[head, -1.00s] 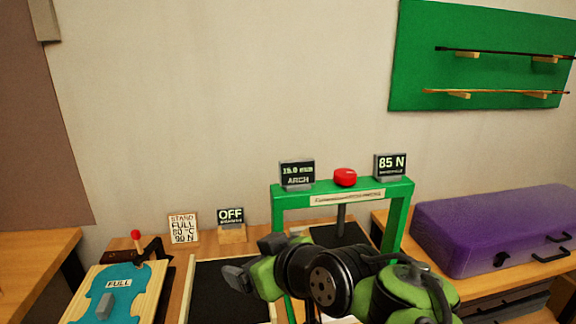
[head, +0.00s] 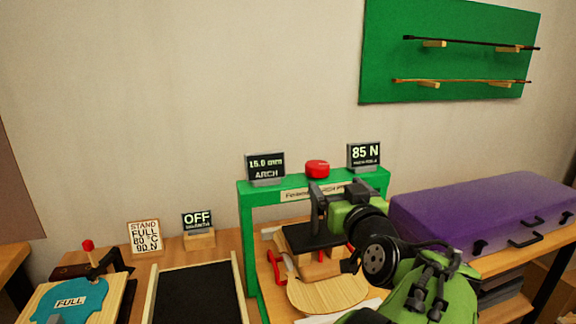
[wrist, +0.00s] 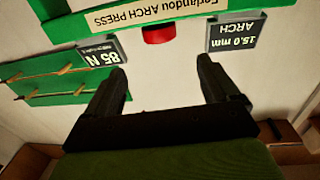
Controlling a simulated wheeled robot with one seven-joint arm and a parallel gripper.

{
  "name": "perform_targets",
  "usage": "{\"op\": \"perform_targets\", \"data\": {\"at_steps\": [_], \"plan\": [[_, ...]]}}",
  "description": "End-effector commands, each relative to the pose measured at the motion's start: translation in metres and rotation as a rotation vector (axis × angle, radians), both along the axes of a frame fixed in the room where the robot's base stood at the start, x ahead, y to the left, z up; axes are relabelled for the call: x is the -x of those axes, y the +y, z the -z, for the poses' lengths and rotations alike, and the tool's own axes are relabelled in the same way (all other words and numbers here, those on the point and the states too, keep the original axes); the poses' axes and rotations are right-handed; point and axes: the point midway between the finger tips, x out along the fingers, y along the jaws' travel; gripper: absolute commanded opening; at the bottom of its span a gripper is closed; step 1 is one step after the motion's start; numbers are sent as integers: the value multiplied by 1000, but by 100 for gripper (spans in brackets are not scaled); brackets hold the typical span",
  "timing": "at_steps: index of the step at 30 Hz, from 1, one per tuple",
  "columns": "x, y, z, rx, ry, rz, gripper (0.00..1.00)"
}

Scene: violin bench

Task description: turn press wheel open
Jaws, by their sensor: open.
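The green arch press (head: 247,225) stands on the bench, with a red round wheel (head: 317,169) on top of its crossbeam. My gripper (head: 330,190) is just in front of the crossbeam, slightly below and right of the wheel, and hides part of the beam and its label. In the wrist view the image is upside down. There the red wheel (wrist: 158,35) shows beyond and between the two spread fingers of my gripper (wrist: 161,68), apart from them. The fingers are open and empty. The wheel's lower part is hidden by the beam there.
Displays reading 15.0 mm (head: 265,168) and 85 N (head: 363,156) flank the wheel closely. A curved wooden plate (head: 325,296) lies at the press opening. A purple case (head: 480,210) is at right. A black-topped tray (head: 195,295) and an OFF display (head: 197,222) are at left.

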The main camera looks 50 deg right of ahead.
Motion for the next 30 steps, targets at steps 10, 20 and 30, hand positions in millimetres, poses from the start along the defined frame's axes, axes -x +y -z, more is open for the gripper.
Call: {"op": "perform_targets", "data": {"at_steps": [10, 20, 30], "plan": [[-73, -51, -1, -3, 2, -6, 88], [-109, -77, 0, -3, 2, -3, 88], [-109, -78, 0, -2, 2, -3, 70]]}}
